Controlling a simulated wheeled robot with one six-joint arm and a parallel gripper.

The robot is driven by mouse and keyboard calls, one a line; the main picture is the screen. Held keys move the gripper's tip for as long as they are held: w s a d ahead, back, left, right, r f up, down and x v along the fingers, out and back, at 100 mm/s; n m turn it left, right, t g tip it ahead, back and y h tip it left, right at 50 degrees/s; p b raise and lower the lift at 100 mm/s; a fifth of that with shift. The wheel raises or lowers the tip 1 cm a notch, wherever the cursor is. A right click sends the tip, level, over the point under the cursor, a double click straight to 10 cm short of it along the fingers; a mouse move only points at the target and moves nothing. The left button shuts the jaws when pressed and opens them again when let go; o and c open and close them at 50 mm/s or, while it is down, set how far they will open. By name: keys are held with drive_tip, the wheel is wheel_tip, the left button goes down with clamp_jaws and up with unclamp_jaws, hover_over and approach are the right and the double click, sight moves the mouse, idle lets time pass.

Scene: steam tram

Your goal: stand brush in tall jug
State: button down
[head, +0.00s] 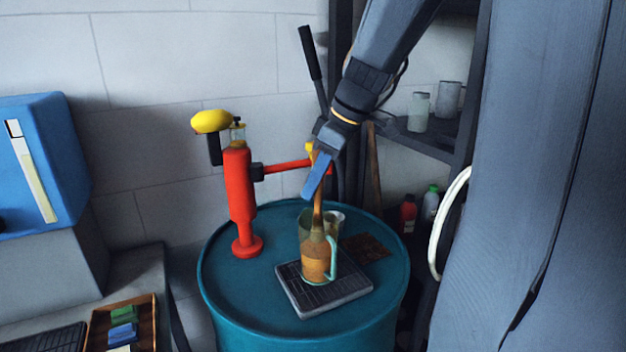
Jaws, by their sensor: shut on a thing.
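A tall see-through jug (331,262) with a pale green handle stands on a dark square tray (318,302) on top of a teal drum (240,300). The brush (318,212) is upright, its brown handle rising out of the jug's mouth. Its lower end appears to be inside the jug, where a brown-orange mass shows through the wall. My gripper (318,176) is above the jug, shut on the upper part of the brush handle. The blue finger hides part of the handle. I cannot tell whether the brush touches the jug's bottom.
A red pump-like device (240,195) with a yellow knob stands left of the jug, its red arm reaching close to my gripper. A brown flat patch (367,247) lies behind the tray. Shelves with jars (418,112) stand at right. A wooden tray (143,325) sits lower left.

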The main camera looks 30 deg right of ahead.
sight(313, 199)
drive_tip(key=shift+f+b, duration=1.15)
drive_tip(key=shift+f, duration=0.65)
drive_tip(key=c, duration=1.6)
unclamp_jaws()
drive_tip(key=shift+r, duration=0.1)
drive_tip(key=b+v, duration=0.1)
drive_tip(key=v, duration=0.6)
drive_tip(key=shift+s+d+r, duration=0.15)
drive_tip(key=shift+s+r, duration=0.05)
drive_tip(key=shift+r, duration=0.05)
